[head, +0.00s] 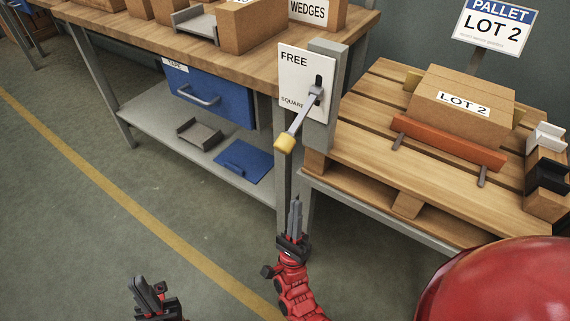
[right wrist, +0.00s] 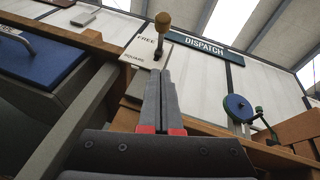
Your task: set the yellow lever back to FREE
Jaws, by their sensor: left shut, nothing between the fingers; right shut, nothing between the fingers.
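The yellow lever (head: 285,144) has a grey rod and a yellow knob. It sticks out from a slot in a white plate (head: 293,68) marked FREE at the top and SQUARE lower down. The rod slants downward, with its knob below the SQUARE word. In the right wrist view the knob (right wrist: 162,20) shows beyond my fingertips. My right gripper (head: 296,203) is shut and empty, pointing up below the knob and apart from it. It also shows in the right wrist view (right wrist: 162,73). My left gripper (head: 144,286) is shut and empty, low over the floor.
A wooden workbench (head: 130,33) with a blue drawer (head: 215,97) stands left of the plate. A pallet (head: 350,160) with a LOT 2 box (head: 440,115) and an orange bar (head: 445,142) stands to the right. Floor is clear around my left gripper.

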